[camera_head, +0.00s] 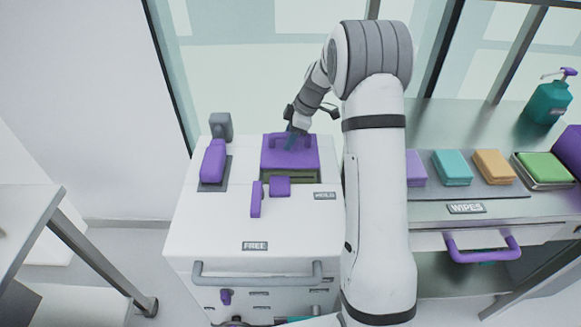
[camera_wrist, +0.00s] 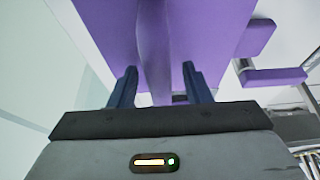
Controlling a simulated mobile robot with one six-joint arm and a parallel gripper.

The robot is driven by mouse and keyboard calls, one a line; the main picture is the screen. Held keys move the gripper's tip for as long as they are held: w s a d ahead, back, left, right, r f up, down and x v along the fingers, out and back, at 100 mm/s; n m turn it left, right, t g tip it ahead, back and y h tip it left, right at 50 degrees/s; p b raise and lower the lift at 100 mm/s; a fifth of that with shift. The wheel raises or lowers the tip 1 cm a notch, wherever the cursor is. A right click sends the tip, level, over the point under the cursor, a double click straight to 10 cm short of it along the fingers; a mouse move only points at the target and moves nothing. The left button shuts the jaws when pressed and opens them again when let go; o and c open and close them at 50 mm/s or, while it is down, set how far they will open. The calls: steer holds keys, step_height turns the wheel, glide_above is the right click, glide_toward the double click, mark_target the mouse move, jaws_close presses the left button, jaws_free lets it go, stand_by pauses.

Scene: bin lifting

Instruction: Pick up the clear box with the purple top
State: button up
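The box's purple top (camera_head: 290,155) shows at the back of the white cabinet's top in the head view, with a raised purple handle. A dark greenish strip shows just below its front edge; I cannot tell whether it is the clear body. In the wrist view the purple top (camera_wrist: 95,25) fills the upper middle, with its handle (camera_wrist: 153,45) running between my fingers. My gripper (camera_wrist: 159,70) is open, one dark blue finger on each side of the handle, with gaps visible. In the head view my gripper (camera_head: 292,138) is over the purple top, partly hard to make out.
The white cabinet (camera_head: 200,235) also carries a purple block (camera_head: 213,160) at left and small purple parts (camera_head: 280,187) in front of the box. At right, a counter holds coloured wipes packs (camera_head: 452,167) and a teal pump bottle (camera_head: 548,103). A glass wall stands behind.

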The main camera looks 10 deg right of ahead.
jaws_close()
stand_by(1.0)
steer(key=shift+r, duration=0.1)
